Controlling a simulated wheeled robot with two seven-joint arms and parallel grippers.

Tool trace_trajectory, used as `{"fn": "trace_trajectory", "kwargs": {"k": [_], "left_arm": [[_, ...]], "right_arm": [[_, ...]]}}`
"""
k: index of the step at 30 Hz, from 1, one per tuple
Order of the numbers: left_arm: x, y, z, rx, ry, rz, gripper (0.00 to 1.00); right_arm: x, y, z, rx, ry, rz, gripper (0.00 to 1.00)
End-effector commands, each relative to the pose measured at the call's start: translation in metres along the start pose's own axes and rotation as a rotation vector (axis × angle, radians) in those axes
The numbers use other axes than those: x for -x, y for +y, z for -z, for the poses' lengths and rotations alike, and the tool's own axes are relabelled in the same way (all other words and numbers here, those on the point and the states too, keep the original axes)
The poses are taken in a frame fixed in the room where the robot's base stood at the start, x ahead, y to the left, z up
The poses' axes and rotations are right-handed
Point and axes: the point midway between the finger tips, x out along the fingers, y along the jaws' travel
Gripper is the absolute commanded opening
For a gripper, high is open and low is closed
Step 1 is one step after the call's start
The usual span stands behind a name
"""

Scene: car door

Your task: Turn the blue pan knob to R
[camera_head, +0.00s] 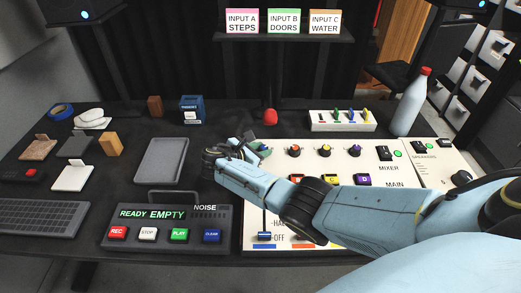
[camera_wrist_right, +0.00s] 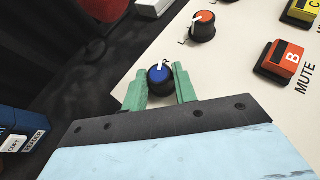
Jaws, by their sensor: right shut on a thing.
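The blue pan knob (camera_wrist_right: 159,77) is a round dark knob with a blue cap on the cream mixer panel. It shows in the right wrist view between the two green fingers of my right gripper (camera_wrist_right: 159,90), which is shut on it. My left gripper is not in view.
An orange-capped knob (camera_wrist_right: 203,27) stands beside the blue one. On the panel in the head view are a yellow knob (camera_head: 358,151) and a purple D button (camera_head: 363,180). A white bottle (camera_head: 411,104) stands behind.

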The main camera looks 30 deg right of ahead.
Motion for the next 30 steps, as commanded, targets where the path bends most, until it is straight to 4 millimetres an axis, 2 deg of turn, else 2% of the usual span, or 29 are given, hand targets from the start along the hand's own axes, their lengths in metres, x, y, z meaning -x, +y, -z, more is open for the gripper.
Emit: {"fn": "trace_trajectory", "kwargs": {"k": [1,6,14,17,20,30], "left_arm": [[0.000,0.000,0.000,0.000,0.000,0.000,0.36],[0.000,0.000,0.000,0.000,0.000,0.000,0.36],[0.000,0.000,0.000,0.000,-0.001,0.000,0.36],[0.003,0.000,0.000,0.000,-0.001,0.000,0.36],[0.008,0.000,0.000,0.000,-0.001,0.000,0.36],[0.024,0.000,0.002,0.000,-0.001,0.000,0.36]], "right_arm": [[0.000,-0.001,0.001,0.000,0.002,0.001,0.31],[0.000,0.000,0.000,0.000,0.001,0.000,0.50],[0.001,0.000,0.000,0.000,0.001,-0.001,0.50],[0.007,0.000,0.000,0.001,0.002,-0.002,0.50],[0.022,0.000,-0.001,0.001,0.003,-0.003,0.50],[0.097,0.001,-0.001,0.001,0.003,-0.004,0.50]]}}
